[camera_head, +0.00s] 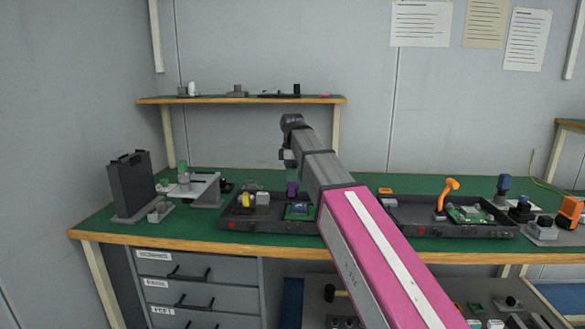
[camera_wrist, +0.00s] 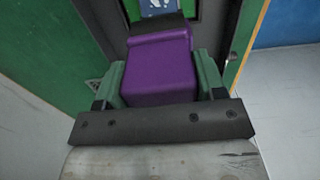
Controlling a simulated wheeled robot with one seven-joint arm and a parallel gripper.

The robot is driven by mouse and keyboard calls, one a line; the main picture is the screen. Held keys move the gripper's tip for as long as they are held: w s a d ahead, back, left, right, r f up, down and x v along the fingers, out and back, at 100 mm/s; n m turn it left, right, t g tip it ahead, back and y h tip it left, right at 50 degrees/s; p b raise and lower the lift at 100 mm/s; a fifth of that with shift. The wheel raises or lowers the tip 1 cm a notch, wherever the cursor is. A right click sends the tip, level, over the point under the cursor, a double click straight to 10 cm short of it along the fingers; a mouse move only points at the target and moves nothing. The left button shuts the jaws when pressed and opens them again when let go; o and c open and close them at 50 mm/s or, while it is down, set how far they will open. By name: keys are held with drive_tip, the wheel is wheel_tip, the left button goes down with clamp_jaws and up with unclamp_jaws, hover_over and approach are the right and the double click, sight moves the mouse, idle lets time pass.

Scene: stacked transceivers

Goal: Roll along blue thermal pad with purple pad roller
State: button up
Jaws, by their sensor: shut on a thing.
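The purple pad roller (camera_wrist: 160,68) is between the two green fingers of my gripper (camera_wrist: 163,78) in the wrist view. My gripper is shut on its purple block-shaped body. The roller (camera_head: 292,188) also shows in the head view, hanging below the end of my arm, just above a green board with a blue patch, which looks like the blue thermal pad (camera_head: 300,209). Part of a blue surface with white marks (camera_wrist: 158,7) shows beyond the roller in the wrist view. Whether the roller touches the pad cannot be told.
The board lies in a dark tray (camera_head: 262,224) with a yellow-and-white item and a grey block. Another tray (camera_head: 420,230) with an orange tool stands to the right. A black case (camera_head: 131,185) and a grey stand (camera_head: 205,190) are at the left. A shelf (camera_head: 240,100) runs behind.

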drive_tip(key=shift+f, duration=1.2)
drive_tip(key=shift+f, duration=0.7)
drive_tip(key=shift+d, duration=0.15)
drive_tip(key=d, duration=0.5)
drive_tip(key=shift+s+d, duration=0.1)
drive_tip(key=shift+d, duration=0.05)
drive_tip(key=shift+a, duration=1.75)
drive_tip(key=shift+a+r, duration=0.1)
drive_tip(key=shift+a, duration=1)
